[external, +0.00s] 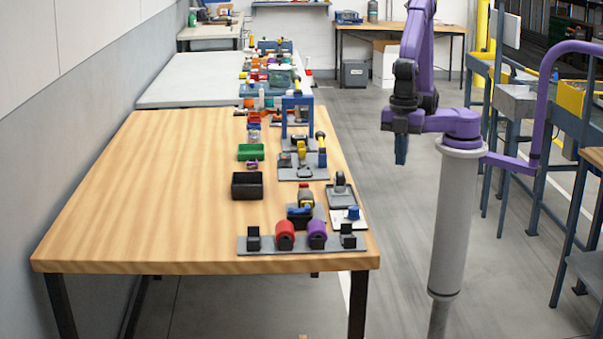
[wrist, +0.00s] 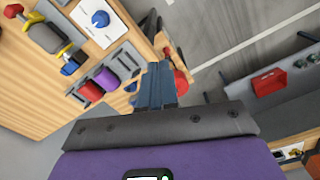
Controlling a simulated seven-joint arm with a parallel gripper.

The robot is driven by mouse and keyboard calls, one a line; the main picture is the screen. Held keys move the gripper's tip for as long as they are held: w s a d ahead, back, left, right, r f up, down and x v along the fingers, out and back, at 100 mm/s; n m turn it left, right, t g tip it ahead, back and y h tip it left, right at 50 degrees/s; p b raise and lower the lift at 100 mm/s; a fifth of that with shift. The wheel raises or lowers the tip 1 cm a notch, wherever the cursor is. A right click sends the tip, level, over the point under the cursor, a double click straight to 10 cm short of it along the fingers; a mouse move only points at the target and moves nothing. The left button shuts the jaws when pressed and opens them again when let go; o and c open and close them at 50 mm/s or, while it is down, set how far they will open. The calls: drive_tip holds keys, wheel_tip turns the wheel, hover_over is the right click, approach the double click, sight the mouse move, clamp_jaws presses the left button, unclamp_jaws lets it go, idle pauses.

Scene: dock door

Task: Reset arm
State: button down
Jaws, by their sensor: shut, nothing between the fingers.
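My gripper (external: 401,150) hangs pointing down at the end of my purple arm. It is to the right of the wooden table, over the floor and clear of the table edge. Its blue fingers (wrist: 161,84) are together and empty in the wrist view. The arm is folded close above its grey column in the external view.
The wooden table (external: 120,200) holds a black bin (external: 248,185), a green bin (external: 251,152), a red roll (external: 285,230) and a purple roll (external: 317,229) along its right side. Its left part is bare. Blue-framed benches stand right of my column. Open floor lies between.

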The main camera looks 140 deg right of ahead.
drive_tip(key=s+a+n, duration=0.2)
drive_tip(key=s+n, duration=0.6)
drive_tip(key=s, duration=1.6)
drive_tip(key=shift+s+a, duration=0.15)
drive_tip(key=shift+s, duration=0.1)
